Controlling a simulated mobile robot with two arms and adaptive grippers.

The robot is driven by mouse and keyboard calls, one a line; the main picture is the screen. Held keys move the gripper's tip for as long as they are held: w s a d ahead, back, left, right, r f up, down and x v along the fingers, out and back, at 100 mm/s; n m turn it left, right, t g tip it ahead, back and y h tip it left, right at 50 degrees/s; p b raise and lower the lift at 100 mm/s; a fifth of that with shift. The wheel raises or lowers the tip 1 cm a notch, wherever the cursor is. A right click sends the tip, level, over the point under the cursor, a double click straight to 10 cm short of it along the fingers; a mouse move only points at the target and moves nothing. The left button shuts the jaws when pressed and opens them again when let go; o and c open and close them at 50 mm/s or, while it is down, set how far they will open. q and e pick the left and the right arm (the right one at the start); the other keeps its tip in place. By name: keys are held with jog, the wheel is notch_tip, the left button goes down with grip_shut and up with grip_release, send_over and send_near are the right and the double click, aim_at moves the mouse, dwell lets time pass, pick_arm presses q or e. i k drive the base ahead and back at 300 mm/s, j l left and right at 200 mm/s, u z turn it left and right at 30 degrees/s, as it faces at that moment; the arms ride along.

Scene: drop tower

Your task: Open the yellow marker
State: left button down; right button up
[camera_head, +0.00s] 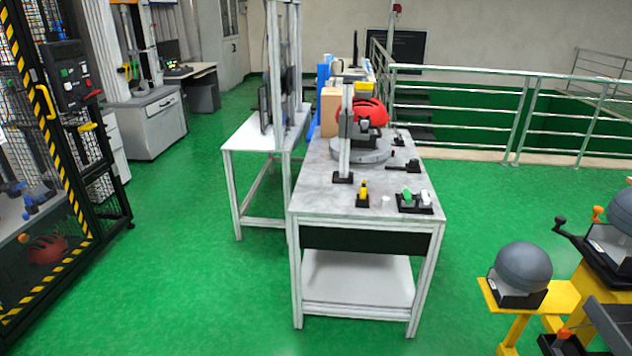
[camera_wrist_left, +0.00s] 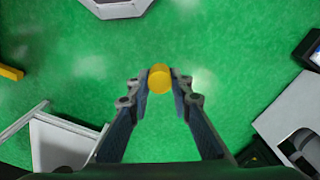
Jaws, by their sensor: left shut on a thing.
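A small yellow upright item (camera_head: 363,190), which looks like the marker, stands in a black holder near the front edge of the grey worktable (camera_head: 325,190). It is too small to tell whether it has a cap on. In the left wrist view my left gripper (camera_wrist_left: 160,80) is shut on a yellow round piece (camera_wrist_left: 160,78), seen end-on between the fingertips. I cannot tell from this end whether it is a marker or a cap. Green floor shows beyond it. Neither gripper shows in the head view, and my right gripper is in no view.
A black tray (camera_head: 414,208) with green and white items and a small white cup (camera_head: 386,199) are on the worktable.

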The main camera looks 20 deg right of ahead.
aim_at(362, 188)
jog(key=i+l+z, duration=0.1)
jog(key=i+l, duration=1)
jog(key=i, duration=0.25)
jog(key=l+z, duration=0.05)
